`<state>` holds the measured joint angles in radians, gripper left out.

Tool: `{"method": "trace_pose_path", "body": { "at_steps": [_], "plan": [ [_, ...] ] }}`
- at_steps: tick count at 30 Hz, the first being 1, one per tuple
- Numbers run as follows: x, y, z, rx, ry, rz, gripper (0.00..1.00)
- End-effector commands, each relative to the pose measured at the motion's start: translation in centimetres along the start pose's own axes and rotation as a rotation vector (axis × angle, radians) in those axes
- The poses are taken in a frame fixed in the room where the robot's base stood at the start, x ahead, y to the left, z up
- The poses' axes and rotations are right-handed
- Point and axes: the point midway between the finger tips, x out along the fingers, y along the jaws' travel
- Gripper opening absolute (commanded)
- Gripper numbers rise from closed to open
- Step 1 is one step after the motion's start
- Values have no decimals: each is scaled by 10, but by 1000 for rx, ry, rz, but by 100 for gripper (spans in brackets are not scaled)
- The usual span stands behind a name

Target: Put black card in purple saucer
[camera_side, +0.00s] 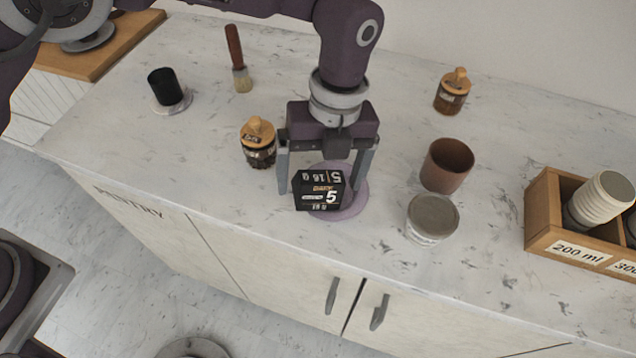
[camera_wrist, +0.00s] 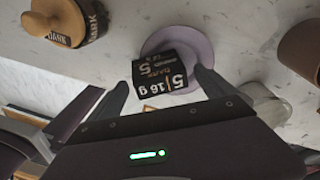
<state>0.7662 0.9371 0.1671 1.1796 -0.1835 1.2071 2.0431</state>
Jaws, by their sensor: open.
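The black card (camera_side: 318,190), printed with white and gold text, is over the purple saucer (camera_side: 353,204) in the side view. In the wrist view the card (camera_wrist: 160,75) covers part of the saucer (camera_wrist: 203,47), with the saucer's far rim showing behind it. The card looks tilted; whether it rests fully on the saucer I cannot tell. My gripper (camera_side: 325,190) is open, with one finger on each side of the card. In the wrist view my gripper's fingertips (camera_wrist: 163,78) show near the card's two sides. The saucer's middle is hidden by the card.
A wooden-lidded jar (camera_side: 258,143) stands just left of my gripper. A brown cup (camera_side: 446,166) and a grey-lidded tub (camera_side: 432,219) stand to the right. A wooden cup rack (camera_side: 567,225) is at far right.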

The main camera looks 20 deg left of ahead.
Motion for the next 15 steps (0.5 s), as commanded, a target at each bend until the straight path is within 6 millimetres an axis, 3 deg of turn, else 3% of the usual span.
{"method": "trace_pose_path", "body": {
  "at_steps": [8, 15],
  "plan": [
    [10, 0, 0, -1, -1, 0, 95],
    [9, 0, 0, -1, -1, 0, 51]
  ]
}}
